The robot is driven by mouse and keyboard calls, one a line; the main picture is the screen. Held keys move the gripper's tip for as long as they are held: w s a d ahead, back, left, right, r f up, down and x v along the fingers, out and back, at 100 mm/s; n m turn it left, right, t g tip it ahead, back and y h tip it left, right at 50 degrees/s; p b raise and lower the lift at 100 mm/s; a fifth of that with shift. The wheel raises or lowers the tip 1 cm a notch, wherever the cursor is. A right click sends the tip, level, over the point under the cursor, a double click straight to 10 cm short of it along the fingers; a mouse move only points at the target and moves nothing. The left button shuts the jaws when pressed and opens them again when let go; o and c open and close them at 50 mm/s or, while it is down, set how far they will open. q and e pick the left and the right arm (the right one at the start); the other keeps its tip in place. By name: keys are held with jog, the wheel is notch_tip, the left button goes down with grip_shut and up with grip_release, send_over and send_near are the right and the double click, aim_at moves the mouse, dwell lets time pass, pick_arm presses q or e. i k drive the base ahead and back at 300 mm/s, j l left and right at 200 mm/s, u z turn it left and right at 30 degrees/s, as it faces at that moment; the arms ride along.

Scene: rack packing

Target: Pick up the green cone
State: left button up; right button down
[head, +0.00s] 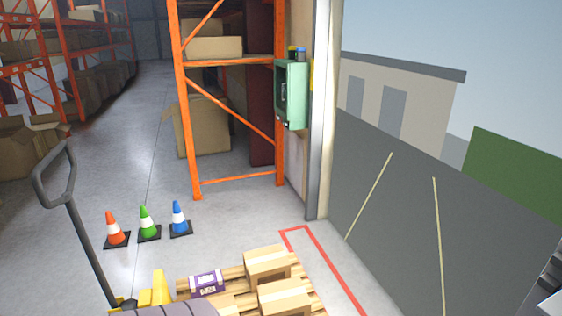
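The green cone (148,222) stands upright on the floor at the left, with a white band and a dark square base. It is the middle one of three cones. The orange cone (114,229) is to its left and the blue cone (179,218) to its right, both upright with white bands. No gripper is near the green cone. A grey mechanical part at the lower right edge seems to be part of my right arm, cut off by the frame; whether its fingers are open cannot be seen. My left gripper is not in view.
A pallet jack handle (72,220) rises left of the cones. In front, a wooden pallet (235,287) carries cardboard boxes (268,265) and a purple-and-white box (207,284). An orange rack (188,130) stands behind. The floor around the cones is otherwise clear.

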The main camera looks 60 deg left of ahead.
aim_at(148, 232)
jog(key=u, duration=3)
jog(key=i+j+u, duration=0.6)
jog(key=u, duration=0.2)
jog(key=i+u, duration=0.85)
jog(key=i+j, duration=0.15)
jog(key=i, duration=0.8)
jog(key=i+l+z, duration=0.15)
jog(key=i+z, duration=0.75)
jog(key=i+j+z, duration=0.2)
jog(key=i+z, duration=0.25)
jog(key=i+l+z, duration=0.15)
jog(key=i+z, duration=0.3)
jog(key=i, duration=0.35)
jog(key=i+j+z, duration=0.15)
jog(key=i+z, duration=0.35)
jog(key=i, duration=0.35)
jog(key=i+l+u, duration=0.15)
jog(key=i+l, duration=0.15)
jog(key=i+l+u, duration=0.3)
jog(key=i+l, duration=0.2)
jog(key=l, duration=0.25)
jog(key=i+l+u, duration=0.1)
jog(key=i+l, duration=0.15)
jog(key=l, duration=0.2)
